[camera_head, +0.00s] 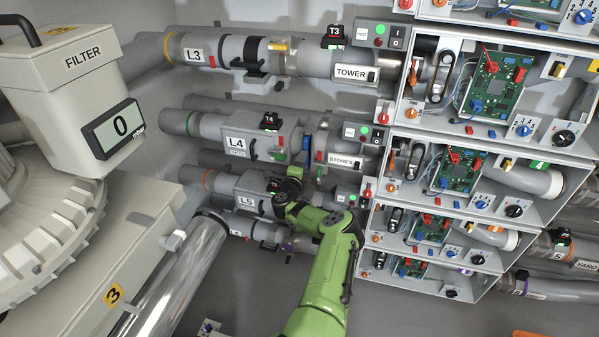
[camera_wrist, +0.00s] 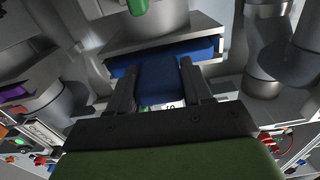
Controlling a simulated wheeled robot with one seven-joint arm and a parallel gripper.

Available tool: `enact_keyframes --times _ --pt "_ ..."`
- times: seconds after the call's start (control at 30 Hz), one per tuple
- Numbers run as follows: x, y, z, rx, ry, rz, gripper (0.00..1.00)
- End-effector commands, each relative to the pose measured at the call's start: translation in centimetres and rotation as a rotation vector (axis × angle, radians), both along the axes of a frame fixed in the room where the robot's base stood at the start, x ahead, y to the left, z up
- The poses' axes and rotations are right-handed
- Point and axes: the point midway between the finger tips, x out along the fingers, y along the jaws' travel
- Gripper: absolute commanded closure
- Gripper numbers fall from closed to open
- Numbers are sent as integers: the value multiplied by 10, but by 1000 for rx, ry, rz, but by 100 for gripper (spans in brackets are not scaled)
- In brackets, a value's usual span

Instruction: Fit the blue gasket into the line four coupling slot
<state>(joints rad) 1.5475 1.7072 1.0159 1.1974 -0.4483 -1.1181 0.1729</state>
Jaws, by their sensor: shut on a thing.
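My gripper (camera_wrist: 157,68) is shut on the blue gasket (camera_wrist: 160,75) in the wrist view, with one dark finger on each side of its narrow tab. The gasket's wider part lies beyond the fingertips, against a grey coupling flange (camera_wrist: 165,44). I cannot tell how deep it sits in the slot. In the head view a blue edge (camera_head: 308,142) shows at the right end of the line four pipe (camera_head: 236,142), just left of the STORES label. My green arm (camera_head: 325,265) reaches up from below, and its fingers are not clear there.
Line five (camera_head: 247,201) runs close beneath line four, near my wrist. Open control boxes (camera_head: 475,180) with circuit boards stand to the right. A purple part (camera_wrist: 15,92) shows at the wrist view's left.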

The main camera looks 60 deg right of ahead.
Motion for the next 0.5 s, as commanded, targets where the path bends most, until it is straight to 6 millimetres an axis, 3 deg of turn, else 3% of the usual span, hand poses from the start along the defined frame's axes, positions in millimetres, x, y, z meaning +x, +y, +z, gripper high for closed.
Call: enact_keyframes --times 0.2,0.5 --pt "1 -13 -3 2 -1 -2 83" --pt "2 -14 -2 4 0 -1 83"
